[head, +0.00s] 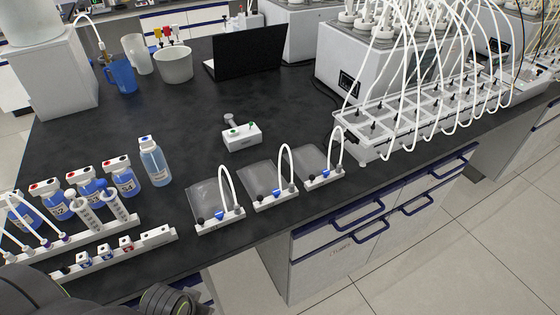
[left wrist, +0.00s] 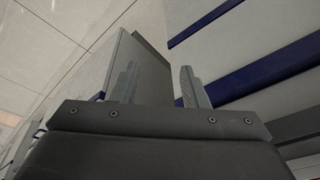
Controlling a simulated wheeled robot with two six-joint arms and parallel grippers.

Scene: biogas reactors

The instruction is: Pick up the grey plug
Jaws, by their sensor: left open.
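I cannot tell for sure which piece is the grey plug. A small grey knobbed piece (head: 229,120) lies on the black bench right behind a white block (head: 241,137) with green-topped spots. Another small greyish piece (head: 292,187) sits at the right end of the middle gas bag's white holder. My left gripper (left wrist: 160,88) is open in the left wrist view, with nothing between its fingers. It faces cabinet fronts and floor. In the head view only dark parts of my arm show at the bottom left. My right gripper is not in view.
Three clear gas bags with white holders (head: 221,221) line the bench's front edge. A bottle of blue liquid (head: 154,163) and racks with bottles stand at the left. A tubed reactor bath (head: 420,115) fills the right. The bench middle is mostly clear.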

